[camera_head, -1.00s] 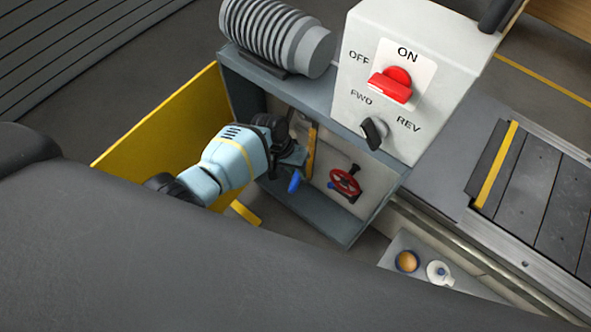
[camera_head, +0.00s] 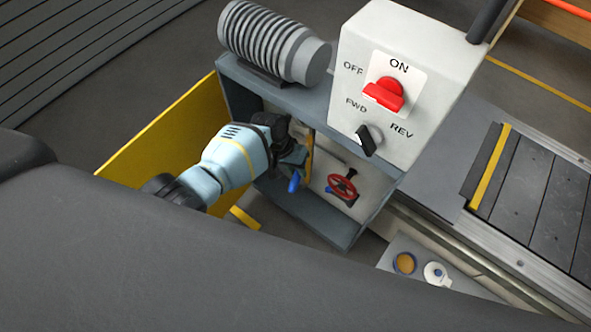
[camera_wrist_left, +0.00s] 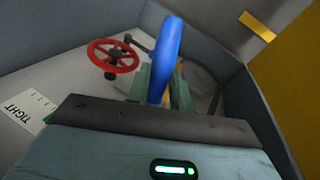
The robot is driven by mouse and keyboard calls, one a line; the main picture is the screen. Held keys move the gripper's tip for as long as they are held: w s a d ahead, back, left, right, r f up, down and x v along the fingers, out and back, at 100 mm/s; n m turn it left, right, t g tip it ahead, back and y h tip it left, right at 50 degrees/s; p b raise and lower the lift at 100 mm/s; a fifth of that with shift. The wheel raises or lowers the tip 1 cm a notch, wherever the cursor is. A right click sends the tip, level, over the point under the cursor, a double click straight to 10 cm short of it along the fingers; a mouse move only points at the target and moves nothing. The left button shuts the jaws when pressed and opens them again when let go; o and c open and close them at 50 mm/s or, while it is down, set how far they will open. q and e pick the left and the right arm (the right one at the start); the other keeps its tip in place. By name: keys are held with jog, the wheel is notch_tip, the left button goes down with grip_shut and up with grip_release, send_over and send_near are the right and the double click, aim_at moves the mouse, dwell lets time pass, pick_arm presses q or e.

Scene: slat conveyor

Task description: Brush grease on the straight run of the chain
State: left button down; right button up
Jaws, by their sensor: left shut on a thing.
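My left gripper (camera_head: 290,153) reaches into the open drive housing (camera_head: 348,232) below the motor. It is shut on a tool with a blue handle (camera_head: 294,182), which looks like the brush. In the left wrist view the blue handle (camera_wrist_left: 166,52) stands up between the fingers (camera_wrist_left: 164,88). The tool's working end is hidden behind the gripper. The chain does not show clearly; a grey rounded part (camera_wrist_left: 203,82) lies just beyond the fingers. A pot of tan grease (camera_head: 404,263) stands on a small shelf. My right gripper is not in view.
A red handwheel (camera_head: 342,187) sits inside the housing, right of the gripper. The open yellow door (camera_head: 150,140) is at the left. The control box (camera_head: 362,72) and ribbed motor (camera_head: 268,42) are above. A white bottle (camera_head: 437,273) stands beside the pot.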

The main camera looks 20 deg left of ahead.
pick_arm(q)
jog(key=shift+r+p, duration=0.5)
jog(key=shift+r, duration=0.35)
jog(key=shift+f, duration=0.15)
jog(key=shift+f+b, duration=1)
jog(key=shift+f, duration=0.2)
jog(key=shift+f+b, duration=0.65)
jog(key=shift+f, duration=0.15)
jog(key=shift+w, duration=0.1)
jog(key=shift+r, duration=0.1)
